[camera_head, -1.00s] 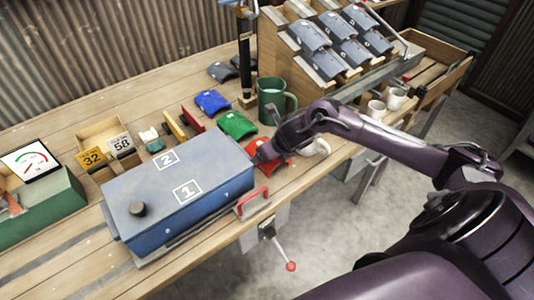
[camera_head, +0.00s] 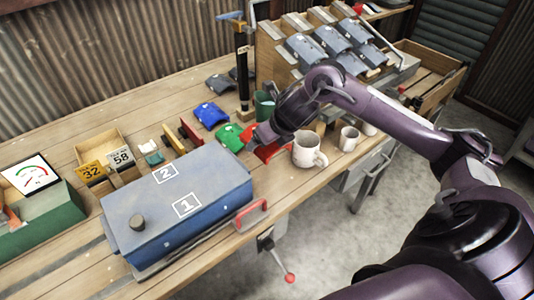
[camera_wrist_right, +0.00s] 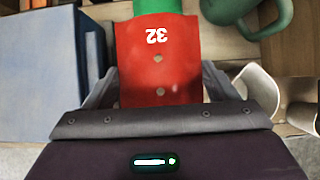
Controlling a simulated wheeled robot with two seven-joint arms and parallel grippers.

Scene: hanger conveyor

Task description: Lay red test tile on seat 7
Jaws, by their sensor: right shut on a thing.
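The red test tile (camera_wrist_right: 158,72), marked 32, is in my right gripper (camera_wrist_right: 160,84); a finger shows on each side of it in the right wrist view. In the head view the tile (camera_head: 268,152) is partly hidden by the gripper (camera_head: 258,140), near the right end of the blue box. Whether it is clear of the bench is hard to tell. The sloped wooden rack (camera_head: 268,50) at the back holds rows of grey tiles (camera_head: 303,47). I cannot read which seat is 7. My left gripper is not in view.
A green tile (camera_head: 229,137) and a blue tile (camera_head: 210,115) lie beside the red one. A white mug (camera_head: 308,150) stands close on the right, with a green mug (camera_head: 264,103) behind my arm. The blue box (camera_head: 180,205) fills the bench front.

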